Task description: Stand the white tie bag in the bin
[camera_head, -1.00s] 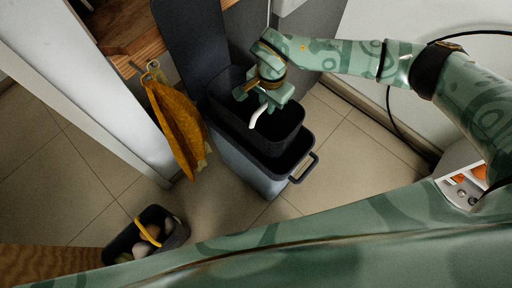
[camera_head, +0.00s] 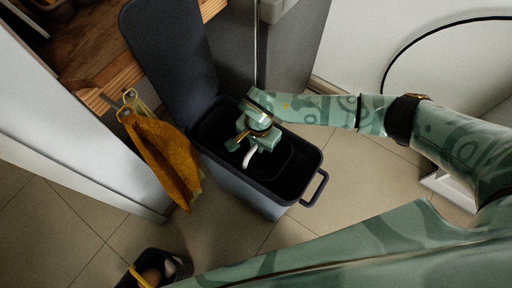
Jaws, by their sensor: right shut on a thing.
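The grey bin (camera_head: 238,183) stands on the tiled floor with its dark lid (camera_head: 172,55) swung up at the back. My right gripper (camera_head: 252,146) is over the bin's opening, shut on the white tie bag. A curved white tie (camera_head: 249,157) shows just below the fingers. The bag's dark body (camera_head: 275,158) appears to be inside the bin's mouth; dark on dark, its lower part and base are hidden. My left gripper is not in view.
A mustard cloth (camera_head: 167,158) hangs from a hook left of the bin, close to its side. A small dark caddy (camera_head: 178,264) with a yellow handle sits at the lower left. A wood shelf (camera_head: 95,55) is at upper left. Floor right of the bin is clear.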

